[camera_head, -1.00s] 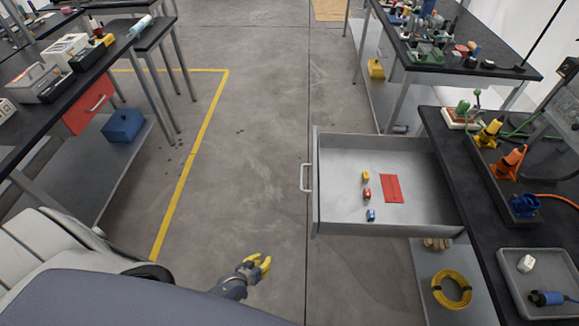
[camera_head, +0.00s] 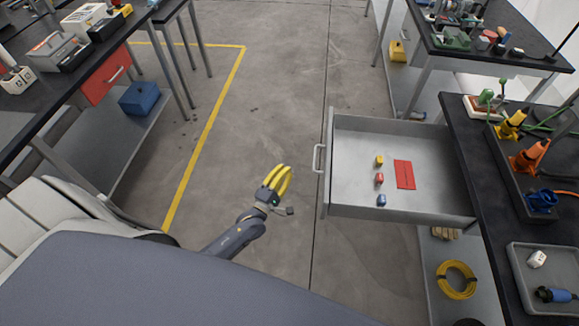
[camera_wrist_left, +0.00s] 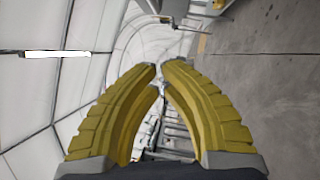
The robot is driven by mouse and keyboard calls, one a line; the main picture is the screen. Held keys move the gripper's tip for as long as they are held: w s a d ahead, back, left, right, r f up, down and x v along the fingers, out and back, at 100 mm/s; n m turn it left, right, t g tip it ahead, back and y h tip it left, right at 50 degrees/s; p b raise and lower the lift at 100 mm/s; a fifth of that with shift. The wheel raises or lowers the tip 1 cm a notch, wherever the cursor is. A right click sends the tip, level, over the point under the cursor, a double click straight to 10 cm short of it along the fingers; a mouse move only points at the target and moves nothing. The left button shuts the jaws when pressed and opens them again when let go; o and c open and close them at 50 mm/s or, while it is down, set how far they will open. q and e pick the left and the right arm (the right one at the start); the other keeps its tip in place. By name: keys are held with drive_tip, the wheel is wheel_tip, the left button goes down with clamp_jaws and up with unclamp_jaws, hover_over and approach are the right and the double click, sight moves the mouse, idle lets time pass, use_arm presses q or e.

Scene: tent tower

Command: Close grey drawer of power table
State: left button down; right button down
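The grey drawer (camera_head: 350,205) stands pulled out to the left from the black-topped table (camera_head: 470,180) on the right. Its handle (camera_head: 318,160) is on its left front face. Inside lie a yellow, a red and a blue small piece and a red flat plate (camera_head: 404,174). My left gripper (camera_head: 287,171), with yellow fingers, is above the floor just left of the handle, apart from it. In the left wrist view the fingertips (camera_wrist_left: 159,67) nearly meet, with nothing held between them. My right gripper is not in view.
A yellow cable coil (camera_head: 457,280) lies on the shelf under the right table. On its top are a grey tray (camera_head: 512,262) and colored connectors. Another table with a red drawer (camera_head: 105,82) stands at the left. The floor between the tables is clear.

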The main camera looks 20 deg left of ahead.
use_arm(q)
drive_tip(key=w+d+r, duration=0.2)
drive_tip(key=w+d, duration=0.1)
drive_tip(key=w, duration=0.7)
drive_tip(key=shift+w+d+r, duration=0.15)
drive_tip(key=shift+w+d, duration=0.1)
drive_tip(key=shift+d, duration=0.1)
